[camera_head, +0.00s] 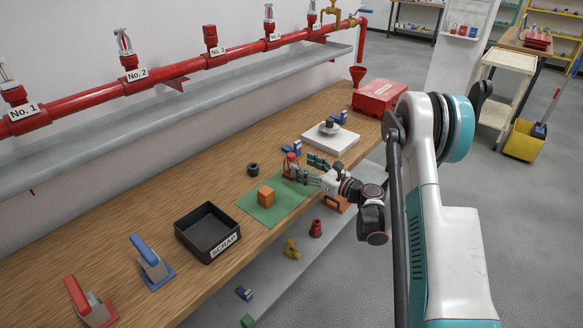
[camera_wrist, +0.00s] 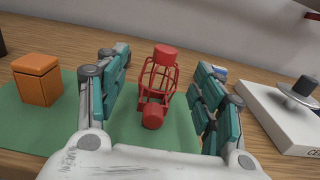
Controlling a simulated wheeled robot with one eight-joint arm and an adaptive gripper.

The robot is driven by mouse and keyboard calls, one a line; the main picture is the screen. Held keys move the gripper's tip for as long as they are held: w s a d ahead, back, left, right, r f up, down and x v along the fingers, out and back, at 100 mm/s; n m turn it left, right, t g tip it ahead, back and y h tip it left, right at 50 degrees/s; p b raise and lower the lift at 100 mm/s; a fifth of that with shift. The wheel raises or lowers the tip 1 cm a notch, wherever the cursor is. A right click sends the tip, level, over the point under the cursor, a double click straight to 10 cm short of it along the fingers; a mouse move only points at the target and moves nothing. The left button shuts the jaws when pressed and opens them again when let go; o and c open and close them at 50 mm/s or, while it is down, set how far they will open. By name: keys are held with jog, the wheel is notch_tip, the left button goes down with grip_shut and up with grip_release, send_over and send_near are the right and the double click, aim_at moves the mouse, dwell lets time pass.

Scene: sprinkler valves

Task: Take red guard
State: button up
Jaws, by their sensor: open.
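The red guard (camera_wrist: 158,80) is a small red wire cage with a solid red cap at its top and a round red knob at its near end. In the wrist view it stands over the green mat (camera_wrist: 30,125), between the two teal-padded fingers of my gripper (camera_wrist: 160,100). The fingers are wide apart, with a visible gap on each side of the guard. In the head view the guard (camera_head: 292,163) shows small at the tips of my gripper (camera_head: 301,170), at the right end of the mat.
An orange block (camera_head: 266,196) stands on the mat, left of the guard. A black ring (camera_head: 253,169) lies behind it. A white scale-like plate (camera_head: 331,138) is to the right. A black SCRAP tray (camera_head: 208,232) is to the left. Red pipework (camera_head: 180,68) runs along the wall.

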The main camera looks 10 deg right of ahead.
aim_at(296, 161)
jog(key=shift+x, duration=1.1)
jog(key=b+x, duration=0.1)
jog(key=x, duration=0.1)
jog(key=b+x, duration=0.1)
jog(key=x, duration=0.1)
jog(key=shift+w+d+f+b, duration=0.15)
jog(key=shift+w+f+b, duration=0.15)
jog(key=shift+w+r, duration=0.1)
jog(key=shift+w, duration=0.15)
jog(key=c, duration=1.4)
